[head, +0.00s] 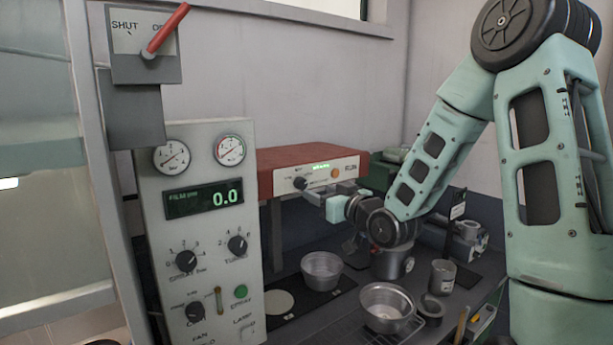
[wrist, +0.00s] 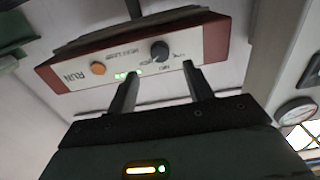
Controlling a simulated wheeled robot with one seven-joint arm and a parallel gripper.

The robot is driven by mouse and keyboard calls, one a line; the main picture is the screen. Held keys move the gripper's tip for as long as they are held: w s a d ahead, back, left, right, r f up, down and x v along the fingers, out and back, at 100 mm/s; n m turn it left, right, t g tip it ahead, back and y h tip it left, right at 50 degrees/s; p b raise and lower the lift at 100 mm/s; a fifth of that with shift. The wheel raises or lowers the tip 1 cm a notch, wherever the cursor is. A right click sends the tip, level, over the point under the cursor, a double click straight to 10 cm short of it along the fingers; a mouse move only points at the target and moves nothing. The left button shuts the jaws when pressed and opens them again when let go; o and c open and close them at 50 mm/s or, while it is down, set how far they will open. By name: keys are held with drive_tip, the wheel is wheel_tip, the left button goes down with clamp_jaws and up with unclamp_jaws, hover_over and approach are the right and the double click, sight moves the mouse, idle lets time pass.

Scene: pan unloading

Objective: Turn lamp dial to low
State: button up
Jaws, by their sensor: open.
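The dark round dial (head: 300,183) is on the pale front panel of a red-topped box (head: 312,160) against the back wall. It also shows in the wrist view (wrist: 159,51), where the panel appears upside down and small lettering surrounds the dial, too small to read surely. An orange button (wrist: 97,68) and green lit characters (wrist: 127,75) are on the same panel. My gripper (head: 318,196) is just in front of the panel, close to the dial. In the wrist view its open fingers (wrist: 162,80) stand either side of the dial, with nothing between them; contact cannot be told.
A control panel (head: 203,255) with gauges, a display reading 0.0 and several knobs stands at the left. A red lever (head: 166,30) sits above it. Metal pans (head: 322,270) and a can (head: 443,276) stand on the bench below my arm.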

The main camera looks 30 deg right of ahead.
sight(303, 185)
drive_tip(key=w+p, duration=0.2)
drive_tip(key=w, duration=0.5)
drive_tip(key=shift+a+f, duration=0.1)
drive_tip(key=shift+a, duration=0.05)
drive_tip(key=c, duration=1)
